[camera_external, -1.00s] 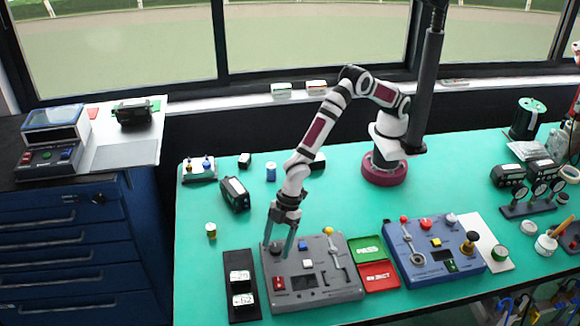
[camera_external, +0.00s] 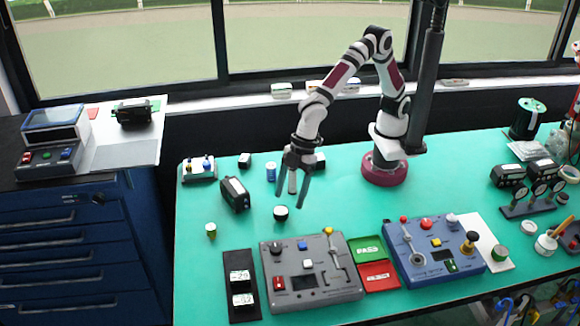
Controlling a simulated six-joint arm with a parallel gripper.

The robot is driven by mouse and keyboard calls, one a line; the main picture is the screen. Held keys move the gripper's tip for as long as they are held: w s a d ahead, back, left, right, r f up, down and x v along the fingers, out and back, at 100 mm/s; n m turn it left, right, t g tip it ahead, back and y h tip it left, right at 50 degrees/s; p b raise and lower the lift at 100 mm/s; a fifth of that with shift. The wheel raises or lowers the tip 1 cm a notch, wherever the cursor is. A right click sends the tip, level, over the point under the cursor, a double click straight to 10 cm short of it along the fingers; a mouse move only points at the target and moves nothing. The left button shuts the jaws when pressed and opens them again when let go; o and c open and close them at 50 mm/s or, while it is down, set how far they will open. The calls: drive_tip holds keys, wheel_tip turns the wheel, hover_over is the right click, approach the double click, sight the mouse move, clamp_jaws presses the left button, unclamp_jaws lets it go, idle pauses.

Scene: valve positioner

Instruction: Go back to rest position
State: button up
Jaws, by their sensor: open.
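My gripper (camera_external: 302,200) is open and empty. It hangs pointing down above the green table (camera_external: 340,205), behind the grey control box (camera_external: 312,272). The grey box carries a black knob, a blue button, a red switch and a lever with a yellow knob. A small round black-and-white piece (camera_external: 281,213) stands on the table just left of the fingertips, apart from them as far as I can tell.
A blue control box (camera_external: 432,250) and the green and red trays (camera_external: 376,275) stand at the front.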

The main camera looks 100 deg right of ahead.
drive_tip(key=s+d+r+m+g+h, duration=0.1)
drive_tip(key=s+d+r+m, duration=0.1)
drive_tip(key=s+d+m, duration=0.55)
drive_tip(key=s+d+r+m+g, duration=0.1)
drive_tip(key=s+d+r+m, duration=0.15)
drive_tip(key=s+d, duration=0.95)
drive_tip(key=s+d+f+m+g, duration=0.1)
drive_tip(key=s+d+f+m, duration=0.1)
drive_tip(key=s+d, duration=0.4)
drive_tip(key=shift+s+m+g, duration=0.3)
drive_tip(key=shift+s+m, duration=0.6)
drive_tip(key=shift+s, duration=0.05)
